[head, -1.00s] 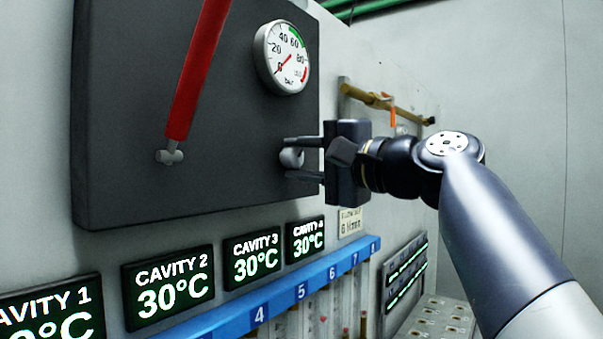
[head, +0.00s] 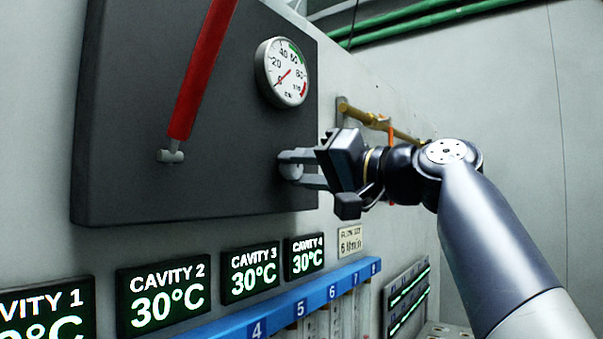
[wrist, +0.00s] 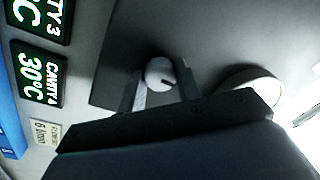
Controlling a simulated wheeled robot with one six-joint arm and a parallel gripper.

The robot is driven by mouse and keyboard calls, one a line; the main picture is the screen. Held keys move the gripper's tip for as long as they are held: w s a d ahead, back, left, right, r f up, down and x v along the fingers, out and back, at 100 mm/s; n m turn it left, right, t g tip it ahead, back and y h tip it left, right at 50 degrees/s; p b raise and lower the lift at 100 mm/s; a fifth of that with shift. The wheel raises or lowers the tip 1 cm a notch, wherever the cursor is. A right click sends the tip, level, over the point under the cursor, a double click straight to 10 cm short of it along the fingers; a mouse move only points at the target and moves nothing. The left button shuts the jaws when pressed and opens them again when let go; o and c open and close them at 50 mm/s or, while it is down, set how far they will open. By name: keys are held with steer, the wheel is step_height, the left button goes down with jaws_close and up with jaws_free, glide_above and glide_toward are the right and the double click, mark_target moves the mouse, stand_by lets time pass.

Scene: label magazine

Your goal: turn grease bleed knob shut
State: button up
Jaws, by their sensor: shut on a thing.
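The grease bleed knob (head: 289,170) is a small pale round knob on the lower right of the dark panel (head: 130,110), below the gauge. It shows in the wrist view as a light disc (wrist: 160,71) with a short dark mark on its face. My gripper (head: 298,169) is shut on the knob, one finger on each side. In the wrist view the fingers reach up to the knob's left and right edges. In the head view the fingers partly cover the knob, and the gripper body is tilted.
A round pressure gauge (head: 284,73) sits above the knob, its needle low. A red-handled lever (head: 200,75) is to the left. Cavity displays (head: 165,293) and a blue numbered rail (head: 300,308) run below. A brass pipe (head: 385,124) is behind my wrist on the right.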

steer(key=shift+f, duration=0.1)
stand_by(0.3)
steer(key=o, duration=1)
steer(key=b+v, duration=0.2)
steer(key=v, duration=0.8)
steer(key=shift+s+d, duration=0.25)
steer(key=shift+d, duration=0.05)
steer(key=shift+w+a, duration=0.1)
steer(key=shift+a, duration=0.05)
steer(key=shift+p+x, duration=1)
steer(key=shift+x, duration=4.3)
